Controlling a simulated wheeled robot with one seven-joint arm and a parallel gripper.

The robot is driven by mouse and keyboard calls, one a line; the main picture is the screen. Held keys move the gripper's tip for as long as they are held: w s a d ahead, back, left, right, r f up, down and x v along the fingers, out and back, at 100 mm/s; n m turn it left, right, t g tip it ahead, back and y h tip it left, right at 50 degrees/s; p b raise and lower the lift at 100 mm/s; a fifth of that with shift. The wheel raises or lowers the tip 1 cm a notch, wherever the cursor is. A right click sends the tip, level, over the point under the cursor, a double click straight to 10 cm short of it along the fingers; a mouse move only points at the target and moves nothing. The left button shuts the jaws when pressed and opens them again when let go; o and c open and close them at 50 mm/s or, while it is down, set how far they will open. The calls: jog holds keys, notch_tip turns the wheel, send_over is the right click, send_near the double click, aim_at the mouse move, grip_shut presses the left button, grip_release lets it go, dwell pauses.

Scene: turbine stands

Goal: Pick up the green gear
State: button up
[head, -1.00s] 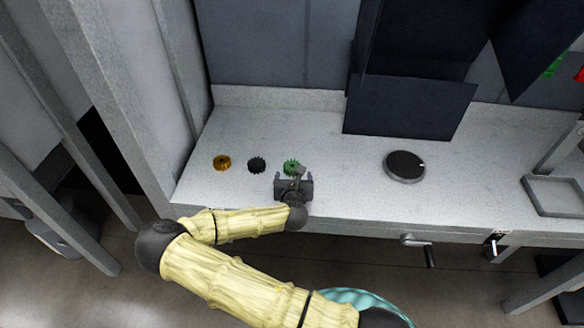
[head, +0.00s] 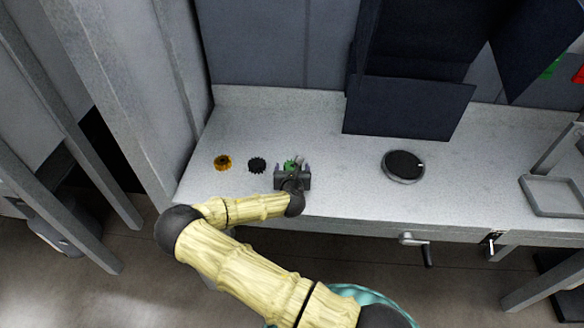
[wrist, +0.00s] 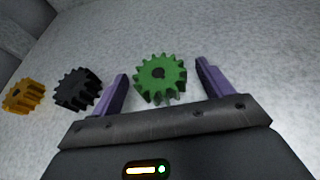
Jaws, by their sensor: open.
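The green gear (wrist: 160,78) lies on the grey worktop in the wrist view, just ahead of and between the two purple fingers of my gripper (wrist: 158,85). The fingers are spread wide and do not touch it. In the head view the green gear (head: 289,164) is partly hidden behind my gripper (head: 292,168), which is open and empty over the worktop (head: 330,185).
A black gear (head: 257,165) lies left of the green one, close to my left finger in the wrist view. An orange gear (head: 223,162) lies further left. A round black disc (head: 404,166) and a grey tray (head: 552,196) are to the right. A dark panel (head: 408,108) stands behind.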

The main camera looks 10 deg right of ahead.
aim_at(292, 169)
dwell(0.3)
jog(key=c, duration=1.5)
jog(key=shift+r, duration=0.2)
notch_tip(292, 169, up, 10)
jog(key=shift+f+b, duration=0.1)
jog(key=shift+b, duration=0.35)
